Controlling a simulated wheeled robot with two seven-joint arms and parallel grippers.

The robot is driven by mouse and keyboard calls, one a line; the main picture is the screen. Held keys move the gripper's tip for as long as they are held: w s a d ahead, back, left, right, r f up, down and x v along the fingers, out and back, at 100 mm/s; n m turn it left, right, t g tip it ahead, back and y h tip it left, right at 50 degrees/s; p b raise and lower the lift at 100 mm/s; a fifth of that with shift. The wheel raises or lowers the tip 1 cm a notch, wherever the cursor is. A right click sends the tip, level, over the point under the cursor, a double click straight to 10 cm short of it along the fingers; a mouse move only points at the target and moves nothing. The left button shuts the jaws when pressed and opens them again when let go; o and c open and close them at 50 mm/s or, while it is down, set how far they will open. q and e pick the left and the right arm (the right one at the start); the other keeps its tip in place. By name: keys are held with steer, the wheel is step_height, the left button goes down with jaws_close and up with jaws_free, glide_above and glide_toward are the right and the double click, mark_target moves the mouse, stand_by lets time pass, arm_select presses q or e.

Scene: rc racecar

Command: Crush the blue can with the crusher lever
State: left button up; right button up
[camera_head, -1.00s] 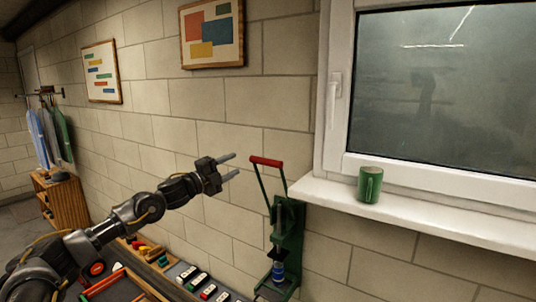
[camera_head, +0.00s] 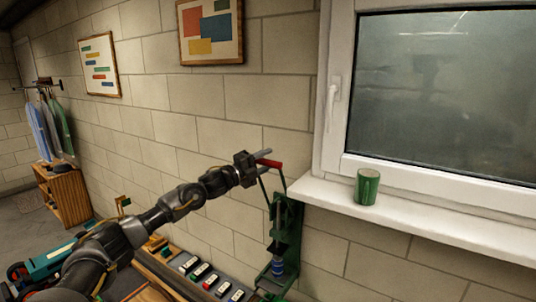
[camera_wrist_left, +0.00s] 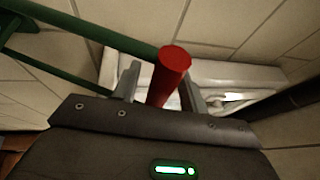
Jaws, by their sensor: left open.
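The green can crusher (camera_head: 288,235) is mounted on the wall below the window, its lever raised. The lever's red handle (camera_head: 270,165) is at the top; in the left wrist view the red handle (camera_wrist_left: 168,75) stands between my two fingers. The blue can (camera_head: 278,267) is upright in the bottom of the crusher. My left gripper (camera_head: 264,158) is open, with its fingers on either side of the handle; whether they touch it I cannot tell. It also shows in the left wrist view (camera_wrist_left: 158,90). My right gripper is not in view.
A green mug (camera_head: 367,187) stands on the white window sill (camera_head: 420,219), right of the crusher. Several switches (camera_head: 206,280) line the bench left of the crusher. A teal toy vehicle (camera_head: 50,262) is at the lower left. The wall above the lever is bare.

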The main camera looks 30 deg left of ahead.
arm_select(q)
steer(key=shift+w+d+r, duration=0.15)
steer(key=shift+w+d, duration=0.1)
steer(key=shift+w, duration=0.1)
jaws_close()
